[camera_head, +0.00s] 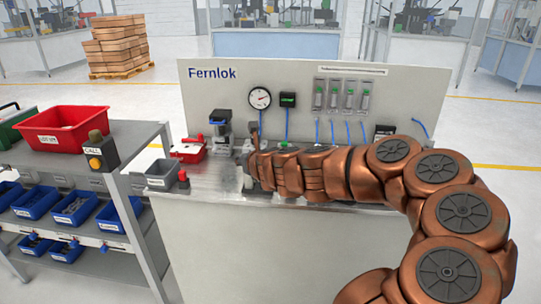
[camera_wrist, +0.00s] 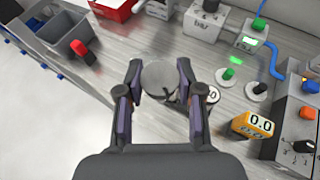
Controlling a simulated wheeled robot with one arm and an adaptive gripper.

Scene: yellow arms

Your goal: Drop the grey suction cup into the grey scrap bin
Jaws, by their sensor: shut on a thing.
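The grey suction cup (camera_wrist: 160,77) is a round grey disc seen from above in the wrist view, between the fingertips of my gripper (camera_wrist: 160,84). The dark fingers are shut on it from both sides, above the metal bench top. In the head view my gripper (camera_head: 249,168) is over the bench, mostly behind my own arm, and I cannot clearly make out the cup there. The grey scrap bin (camera_head: 162,180) stands at the bench's left end. It also shows at the upper left of the wrist view (camera_wrist: 48,46), apart from my gripper.
A red-topped part (camera_head: 183,179) stands beside the bin. A shelf cart (camera_head: 95,165) with bins is at left.

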